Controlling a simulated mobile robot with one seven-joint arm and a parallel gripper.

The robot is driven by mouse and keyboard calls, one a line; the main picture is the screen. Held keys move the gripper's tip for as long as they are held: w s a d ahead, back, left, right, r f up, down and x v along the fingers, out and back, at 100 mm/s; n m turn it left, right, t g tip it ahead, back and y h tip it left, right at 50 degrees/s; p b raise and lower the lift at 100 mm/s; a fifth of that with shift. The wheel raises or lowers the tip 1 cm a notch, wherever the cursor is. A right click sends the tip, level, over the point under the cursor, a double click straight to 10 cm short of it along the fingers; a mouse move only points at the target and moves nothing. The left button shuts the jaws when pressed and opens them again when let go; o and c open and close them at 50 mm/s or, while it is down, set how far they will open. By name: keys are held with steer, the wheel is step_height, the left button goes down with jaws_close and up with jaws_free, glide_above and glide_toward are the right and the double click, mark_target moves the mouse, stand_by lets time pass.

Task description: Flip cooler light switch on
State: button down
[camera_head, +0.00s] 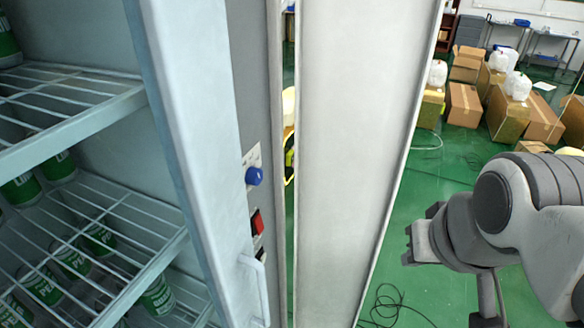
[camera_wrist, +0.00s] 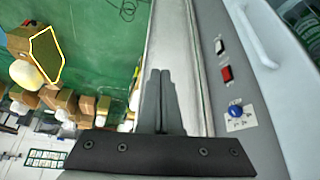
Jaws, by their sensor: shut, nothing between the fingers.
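The cooler (camera_head: 185,130) stands at the left of the head view. Its side panel carries a blue knob (camera_head: 254,176), a red switch (camera_head: 257,221) and a dark switch (camera_head: 259,254) in a column. In the wrist view the dark-and-white switch (camera_wrist: 220,46), red switch (camera_wrist: 227,73) and blue knob (camera_wrist: 236,111) are right of the fingers. I cannot tell which one is the light switch. My gripper (camera_head: 408,245) is shut and empty, right of the cooler and apart from the switches. Its fingers (camera_wrist: 161,75) show together in the wrist view.
A tall grey panel (camera_head: 360,150) stands between my gripper and the switches in the head view. A white handle (camera_head: 255,285) is below the switches. Wire shelves (camera_head: 110,205) hold green cans. Cardboard boxes (camera_head: 464,104) and cables lie on the green floor behind.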

stand_by(0.3)
steer(key=w+a+f+m+g+y+b, duration=0.25)
steer(key=w+a+f+m+b, duration=0.2)
steer(key=f, duration=0.35)
steer(key=w+a+f+m+g+y+b, duration=0.2)
steer(key=w+a+f+m+y+b, duration=0.1)
steer(key=w+a+f+m+y, duration=0.25)
steer(key=w+a+f+m+t+y+b, duration=0.1)
steer(key=w+f+m+b, duration=0.1)
steer(key=w+f+m, duration=0.3)
steer(key=w+f+m+t+y+b, duration=0.1)
steer(key=w+f+m+b, duration=0.2)
steer(key=f, duration=0.8)
steer(key=w+m, duration=0.2)
steer(key=m, duration=0.1)
steer(key=shift+a+f+m+b, duration=0.3)
steer(key=shift+a+f+m, duration=0.1)
steer(key=shift+t, duration=0.25)
glide_toward(264, 261)
steer(key=x, duration=0.4)
steer(key=shift+s+f+b, duration=0.1)
steer(key=shift+f+b, duration=0.2)
steer(key=shift+f, duration=0.15)
steer(key=shift+w+a, duration=0.2)
steer(key=shift+a, duration=0.4)
